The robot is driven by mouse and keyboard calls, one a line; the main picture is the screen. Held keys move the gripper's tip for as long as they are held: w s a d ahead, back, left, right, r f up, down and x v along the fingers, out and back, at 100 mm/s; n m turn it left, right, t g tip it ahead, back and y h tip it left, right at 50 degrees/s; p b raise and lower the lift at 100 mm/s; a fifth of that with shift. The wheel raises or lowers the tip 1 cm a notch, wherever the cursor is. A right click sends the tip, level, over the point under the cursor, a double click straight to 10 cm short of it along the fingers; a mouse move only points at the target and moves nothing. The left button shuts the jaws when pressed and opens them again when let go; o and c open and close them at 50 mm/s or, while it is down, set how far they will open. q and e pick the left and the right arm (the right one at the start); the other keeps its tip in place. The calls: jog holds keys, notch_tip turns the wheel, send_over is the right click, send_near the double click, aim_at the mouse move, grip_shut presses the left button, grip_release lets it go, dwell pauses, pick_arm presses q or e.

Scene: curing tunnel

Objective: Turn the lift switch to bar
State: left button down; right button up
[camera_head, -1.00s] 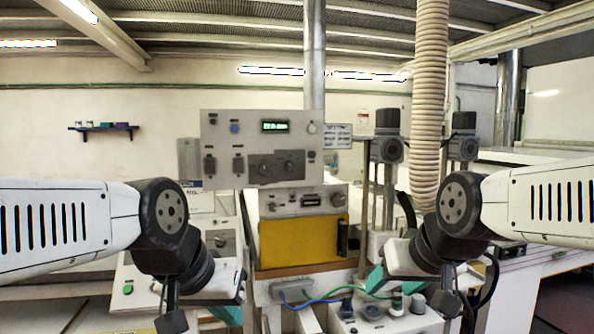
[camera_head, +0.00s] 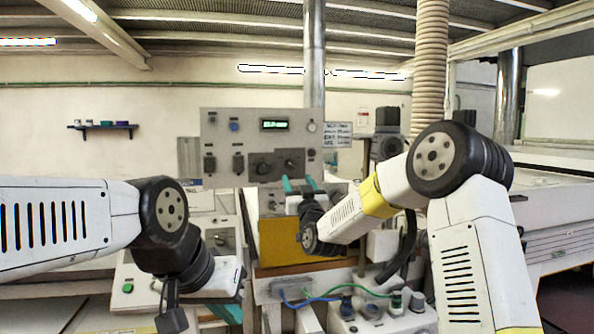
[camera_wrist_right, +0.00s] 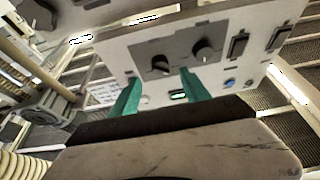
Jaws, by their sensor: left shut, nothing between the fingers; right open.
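The grey control panel (camera_head: 217,140) shows in the head view with two black rotary knobs on a dark plate. The left knob (camera_head: 263,168) and right knob (camera_head: 291,165) face me; I cannot read which is the lift switch. My right gripper (camera_head: 298,184) is open and empty, just below and in front of the right knob. In the right wrist view the picture is turned over; the teal fingers (camera_wrist_right: 160,84) stand either side of that same knob (camera_wrist_right: 160,66), apart from it. My left gripper (camera_head: 228,313) is shut and empty, low at left, partly hidden.
A yellow cabinet (camera_head: 287,240) stands below the panel. A lower box with cables and plugs (camera_head: 368,322) is in front. A ribbed hose (camera_head: 432,65) hangs at right, and a motor post (camera_head: 388,148) stands behind my right arm.

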aim_at(292, 167)
jog(key=x, duration=0.7)
jog(key=shift+w+a+r, duration=0.1)
jog(key=shift+w+r, duration=0.05)
jog(key=shift+w, duration=0.15)
jog(key=shift+c, duration=0.4)
grip_shut()
